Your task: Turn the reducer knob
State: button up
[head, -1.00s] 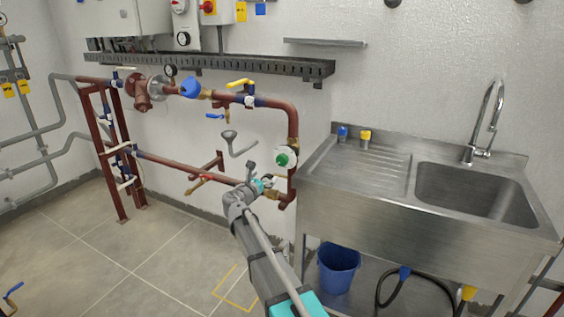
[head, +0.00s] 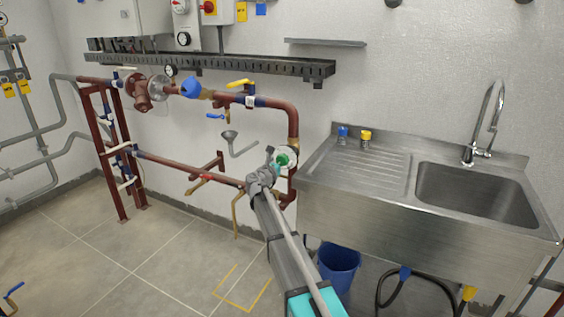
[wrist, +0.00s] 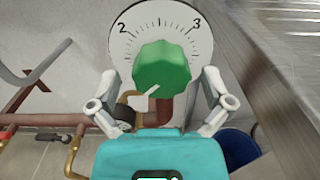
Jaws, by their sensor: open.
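The reducer knob (wrist: 161,68) is green and faceted, in front of a round white dial (wrist: 124,45) with tick marks and the numbers 2 and 3. In the head view the green knob (head: 283,159) shows at the lower end of the red pipe bend, left of the sink. My gripper (wrist: 158,82) is open, with one finger to the left and one to the right of the knob's lower part. I cannot tell whether the fingers touch it. A short white pointer mark shows at the knob's lower edge. My wrist partly covers the dial in the head view.
The steel sink (head: 350,215) stands close on the right, with a blue bucket (head: 338,268) below. Red pipe (head: 292,122) runs above and left of the knob. The floor at the left is mostly clear.

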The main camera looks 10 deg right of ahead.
jog(key=shift+w+d, duration=0.25)
jog(key=shift+w, duration=0.15)
jog(key=shift+c, duration=0.3)
jog(key=c, duration=1)
